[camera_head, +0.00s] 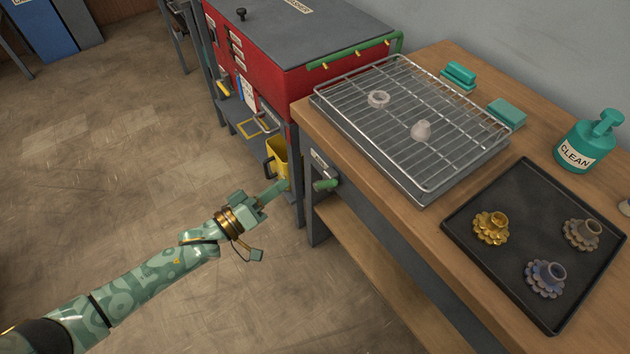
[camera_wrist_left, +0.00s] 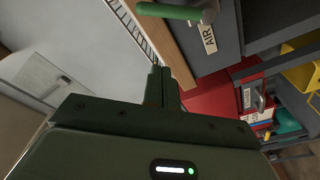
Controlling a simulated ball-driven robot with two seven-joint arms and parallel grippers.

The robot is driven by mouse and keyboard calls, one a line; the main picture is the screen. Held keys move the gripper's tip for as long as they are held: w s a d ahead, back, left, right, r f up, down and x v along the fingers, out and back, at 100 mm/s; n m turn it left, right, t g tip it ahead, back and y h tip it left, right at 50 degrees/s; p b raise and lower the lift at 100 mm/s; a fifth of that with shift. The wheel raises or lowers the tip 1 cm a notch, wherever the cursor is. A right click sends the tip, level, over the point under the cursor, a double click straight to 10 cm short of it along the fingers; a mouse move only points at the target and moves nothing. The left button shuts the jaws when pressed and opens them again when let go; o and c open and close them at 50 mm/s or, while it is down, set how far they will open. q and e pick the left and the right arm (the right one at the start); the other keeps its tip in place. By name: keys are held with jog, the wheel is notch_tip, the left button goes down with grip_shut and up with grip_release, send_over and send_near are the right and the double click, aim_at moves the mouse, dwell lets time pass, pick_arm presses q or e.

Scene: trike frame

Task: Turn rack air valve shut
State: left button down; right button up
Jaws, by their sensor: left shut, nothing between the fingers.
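The rack air valve has a green lever handle (camera_head: 325,185) on the front side of the wooden bench, just below the tabletop edge. The green handle also shows at the top of the left wrist view (camera_wrist_left: 168,11), joined to a metal stem. A plate reading AIR (camera_wrist_left: 208,39) sits beside it. My left gripper (camera_head: 281,187) is shut and empty, a short way left of the handle and apart from it. Its closed fingers (camera_wrist_left: 162,86) show in the left wrist view. My right gripper is not in view. Whether the valve is open or shut I cannot tell.
A wire rack (camera_head: 365,128) with two pale parts lies on the bench. A black tray (camera_head: 478,262) holds flower-shaped parts. A red cabinet (camera_head: 240,70) stands behind, with a yellow container (camera_head: 277,153) near my gripper.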

aim_at(325, 185)
pick_arm(q)
jog(key=shift+n, duration=0.8)
jog(key=b+x, duration=0.2)
jog(key=x, duration=0.7)
jog(key=shift+w+d+b, duration=0.15)
jog(key=shift+d+b, duration=0.2)
jog(key=shift+b, duration=0.05)
jog(key=shift+s+d+f+b, duration=0.15)
jog(key=shift+s+d+f, duration=0.2)
jog(key=shift+s, duration=0.2)
jog(key=shift+s+d+f+b, duration=0.15)
jog(key=shift+s+d+f, duration=0.1)
jog(key=shift+s+f, duration=0.2)
jog(key=shift+s+d+f, duration=0.15)
jog(key=shift+s, duration=0.2)
